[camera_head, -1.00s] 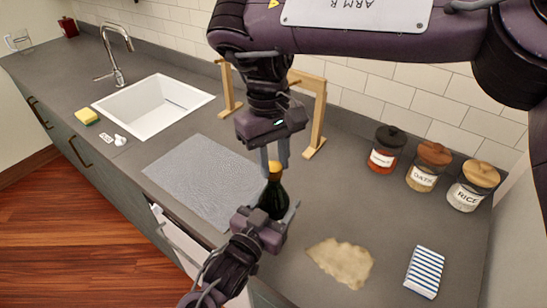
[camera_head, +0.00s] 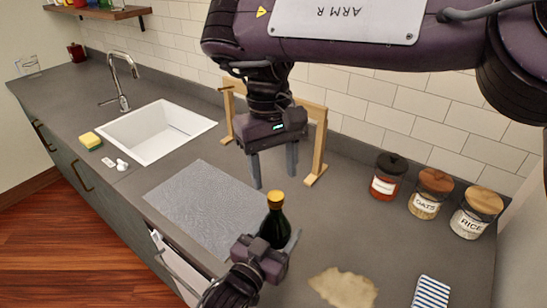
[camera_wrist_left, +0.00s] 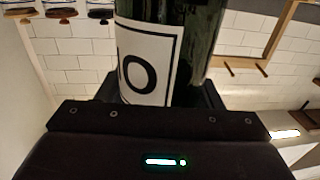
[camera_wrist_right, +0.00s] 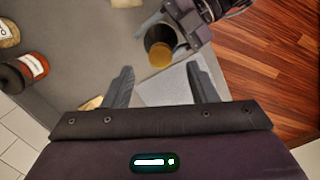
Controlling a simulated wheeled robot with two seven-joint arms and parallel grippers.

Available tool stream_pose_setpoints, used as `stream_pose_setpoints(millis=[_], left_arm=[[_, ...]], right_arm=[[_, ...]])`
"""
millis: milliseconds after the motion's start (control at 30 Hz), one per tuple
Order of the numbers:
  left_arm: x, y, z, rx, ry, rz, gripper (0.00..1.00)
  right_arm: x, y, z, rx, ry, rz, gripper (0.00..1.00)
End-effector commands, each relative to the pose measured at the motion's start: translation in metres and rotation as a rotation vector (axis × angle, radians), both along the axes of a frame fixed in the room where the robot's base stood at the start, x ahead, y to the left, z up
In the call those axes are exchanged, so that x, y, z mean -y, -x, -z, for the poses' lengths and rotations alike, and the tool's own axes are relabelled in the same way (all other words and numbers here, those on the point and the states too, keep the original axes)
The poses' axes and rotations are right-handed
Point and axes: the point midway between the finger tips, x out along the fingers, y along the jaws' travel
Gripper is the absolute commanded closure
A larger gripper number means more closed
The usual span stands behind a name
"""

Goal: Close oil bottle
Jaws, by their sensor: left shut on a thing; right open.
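The oil bottle (camera_head: 274,228) is dark green glass and stands upright in the head view. Its gold cap (camera_head: 276,199) sits on the neck. My left gripper (camera_head: 268,248) is shut around the bottle's body. In the left wrist view the bottle (camera_wrist_left: 190,45) with its white label fills the space between the fingers. My right gripper (camera_head: 273,168) is open and empty, above and slightly behind the cap, fingers pointing down. In the right wrist view the cap (camera_wrist_right: 160,54) shows beyond the open fingers (camera_wrist_right: 160,85), not touching them.
A grey mat (camera_head: 200,205) lies left of the bottle. A wooden frame (camera_head: 318,145) stands behind my right gripper. Labelled jars (camera_head: 428,195) line the back right. A tan cloth-like piece (camera_head: 343,288) and a striped cloth (camera_head: 430,293) lie at the front right. The sink (camera_head: 160,132) is at left.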

Motion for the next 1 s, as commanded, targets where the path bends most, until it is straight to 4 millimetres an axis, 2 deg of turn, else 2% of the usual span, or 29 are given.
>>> stream_pose_setpoints(millis=[33, 200, 567, 600, 767, 1000], left_arm=[[0.000, 0.000, 0.000, 0.000, 0.001, 0.001, 1.00], [0.000, 0.000, 0.000, 0.000, 0.001, 0.001, 1.00], [0.000, 0.000, 0.000, 0.000, 0.001, 0.000, 1.00], [0.000, 0.000, 0.000, 0.000, 0.001, 0.000, 0.36], [0.000, 0.000, 0.000, 0.000, 0.001, 0.000, 0.15], [0.000, 0.000, 0.000, 0.000, 0.000, 0.000, 0.14]], right_arm=[[-0.001, -0.002, -0.010, 0.007, 0.001, 0.001, 0.47], [-0.002, -0.003, -0.026, 0.003, 0.002, 0.001, 0.47], [-0.002, -0.004, -0.031, 0.000, -0.001, 0.000, 0.47], [-0.002, -0.004, -0.031, 0.000, -0.001, 0.000, 0.47], [-0.002, -0.004, -0.031, 0.000, -0.001, 0.000, 0.47], [-0.002, -0.004, -0.031, 0.000, -0.001, 0.000, 0.47]])
